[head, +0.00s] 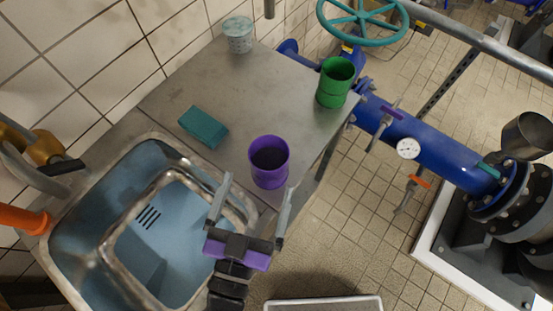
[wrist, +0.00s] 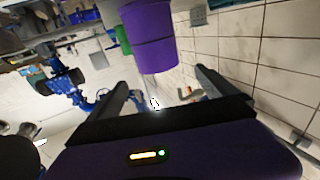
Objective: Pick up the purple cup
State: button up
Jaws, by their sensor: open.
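The purple cup (head: 269,165) stands upright on the metal counter (head: 235,105), near its front edge beside the sink. It has a dark inside. My gripper (head: 253,198) is open, with its two fingers pointing at the cup from the near side. The fingertips are close to the cup, but the cup does not look to be held. In the wrist view the purple cup (wrist: 148,35) shows at the top centre, beyond and between the open fingers of my gripper (wrist: 160,80). Whether a fingertip touches the cup is unclear.
A green cup (head: 335,82) stands at the counter's right edge. A teal block (head: 203,127) lies left of the purple cup. A pale speckled cup (head: 239,35) stands at the back. The sink (head: 70,235) is at left; blue pipes (head: 440,148) run at right.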

jog(key=p, duration=0.2)
send_near(273, 138)
jog(key=w, duration=0.4)
jog(key=shift+d+p+x, duration=0.3)
jog(key=shift+p+x, duration=0.3)
jog(key=shift+x, duration=0.8)
jog(key=shift+d+p+x, duration=0.25)
jog(key=shift+p+x, duration=0.3)
jog(key=shift+x, duration=0.8)
jog(key=shift+s+f, duration=0.15)
jog(key=shift+f, duration=0.05)
jog(key=shift+c, duration=0.3)
jog(key=c, duration=1.8)
jog(key=shift+c, duration=0.5)
jog(key=shift+r, duration=0.15)
